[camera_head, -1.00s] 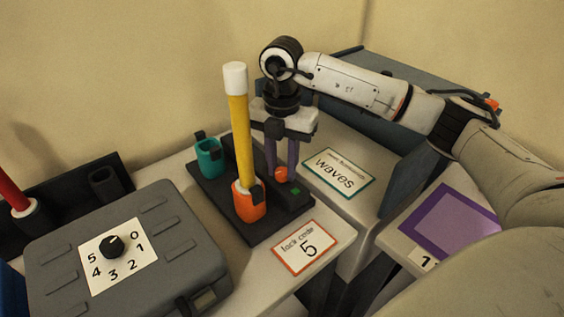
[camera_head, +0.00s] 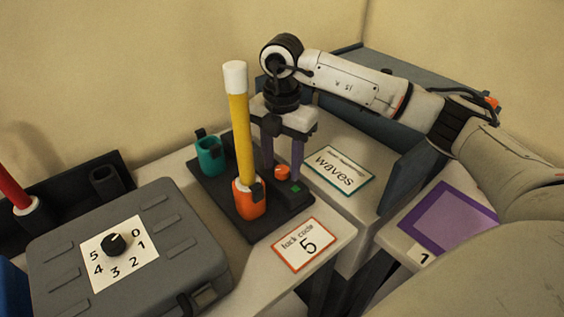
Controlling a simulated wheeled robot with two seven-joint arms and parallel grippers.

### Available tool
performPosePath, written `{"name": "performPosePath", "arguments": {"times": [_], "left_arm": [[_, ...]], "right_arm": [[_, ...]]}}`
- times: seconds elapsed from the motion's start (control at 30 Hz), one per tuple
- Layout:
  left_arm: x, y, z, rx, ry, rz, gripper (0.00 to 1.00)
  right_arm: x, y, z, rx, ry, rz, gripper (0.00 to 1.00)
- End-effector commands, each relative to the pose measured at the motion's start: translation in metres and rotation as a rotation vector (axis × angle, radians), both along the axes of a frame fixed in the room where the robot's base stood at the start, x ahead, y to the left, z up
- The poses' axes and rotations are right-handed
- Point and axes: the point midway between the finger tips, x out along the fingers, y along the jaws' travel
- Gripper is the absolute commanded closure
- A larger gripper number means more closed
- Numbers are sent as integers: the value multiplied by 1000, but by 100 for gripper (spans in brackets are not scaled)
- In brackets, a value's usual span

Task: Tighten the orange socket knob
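The small orange knob (camera_head: 282,173) sits on the dark base (camera_head: 267,227), just right of the orange socket (camera_head: 249,201). A yellow rod with a white top (camera_head: 239,125) stands upright in that socket. My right gripper (camera_head: 282,167) points down over the knob from above. Its two purple fingers stand apart, one on each side of the knob, with a visible gap to it. It holds nothing. A small green light (camera_head: 295,188) shows on the base in front of the knob. My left gripper is out of view.
A teal socket (camera_head: 210,157) stands at the base's back left. A grey case with a numbered dial (camera_head: 113,243) lies at left. A purple-bordered pad (camera_head: 408,222) lies further right.

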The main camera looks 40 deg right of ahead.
Motion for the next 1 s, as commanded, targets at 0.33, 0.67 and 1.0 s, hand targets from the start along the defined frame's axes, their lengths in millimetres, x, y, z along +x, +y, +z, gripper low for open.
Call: {"name": "performPosePath", "arguments": {"times": [0.33, 0.67, 1.0], "left_arm": [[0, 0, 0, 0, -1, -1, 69], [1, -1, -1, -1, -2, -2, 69], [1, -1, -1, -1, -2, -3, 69]], "right_arm": [[-1, 1, 3, 1, 4, 2, 55], [0, 1, 60, 2, -1, 3, 55], [-1, 0, 101, 1, 1, 1, 55]]}}
